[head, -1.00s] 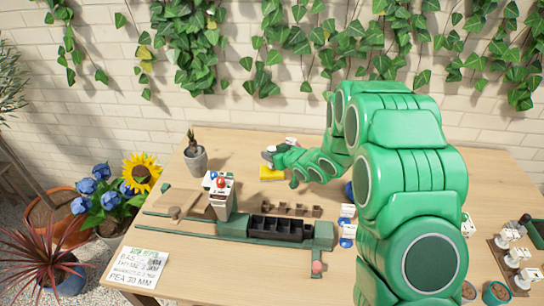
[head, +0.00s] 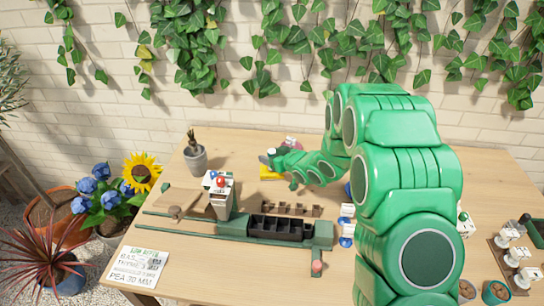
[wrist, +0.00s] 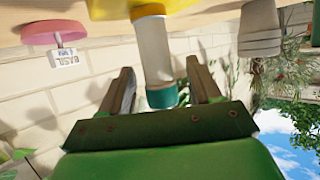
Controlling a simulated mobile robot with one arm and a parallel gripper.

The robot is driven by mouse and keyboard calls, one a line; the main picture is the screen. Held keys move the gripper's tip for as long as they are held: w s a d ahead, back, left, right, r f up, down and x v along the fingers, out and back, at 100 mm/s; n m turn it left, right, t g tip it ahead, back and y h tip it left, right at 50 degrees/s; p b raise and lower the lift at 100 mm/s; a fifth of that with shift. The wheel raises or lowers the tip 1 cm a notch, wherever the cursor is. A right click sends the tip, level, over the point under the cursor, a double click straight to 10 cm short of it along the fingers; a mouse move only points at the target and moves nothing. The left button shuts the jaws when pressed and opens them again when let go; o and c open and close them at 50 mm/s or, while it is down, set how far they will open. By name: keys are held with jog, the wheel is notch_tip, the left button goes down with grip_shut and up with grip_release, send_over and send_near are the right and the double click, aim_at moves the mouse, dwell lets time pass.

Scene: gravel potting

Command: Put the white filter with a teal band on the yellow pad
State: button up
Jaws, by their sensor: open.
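The white filter (wrist: 153,50) with a teal band (wrist: 162,97) shows in the wrist view, which is upside down. It stands upright with its far end against the yellow pad (wrist: 105,8), and the teal band is at the end nearer my palm. My gripper (wrist: 160,66) is open, with one finger on each side of the filter and a visible gap on both sides. In the head view my gripper (head: 267,158) is just above the yellow pad (head: 270,174), and the filter cannot be made out there.
A pink dish (wrist: 52,32) with a small label is beside the pad, partly visible in the head view (head: 291,141). A grey plant pot (head: 196,158) stands to the left. A green rig with black bins (head: 281,229) is in front. Bare table lies between.

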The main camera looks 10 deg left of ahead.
jog(key=shift+r, duration=0.2)
jog(key=v, duration=1.2)
jog(key=shift+f, duration=0.1)
jog(key=s+d+r+m+h, duration=0.1)
jog(key=d+r+h, duration=0.1)
jog(key=d+h, duration=0.3)
jog(key=s+d+r+m+h, duration=0.1)
jog(key=d+r+m+h, duration=0.15)
jog(key=d, duration=0.55)
jog(key=s+d+r+m+g+h, duration=0.2)
jog(key=s+d+r+g+h, duration=0.15)
jog(key=s+d, duration=0.6)
jog(key=s+a+r+m+g, duration=0.1)
jog(key=s+r+g, duration=0.1)
jog(key=s, duration=0.9)
jog(key=s+a+r+m+g+y, duration=0.1)
jog(key=s+a+r+g, duration=0.1)
jog(key=s, duration=0.9)
jog(key=s+a+r+m+g, duration=0.1)
jog(key=s+a+r+g, duration=0.1)
jog(key=s, duration=1)
jog(key=shift+r+g+y, duration=0.3)
jog(key=shift+r+g, duration=0.2)
jog(key=shift+g, duration=0.35)
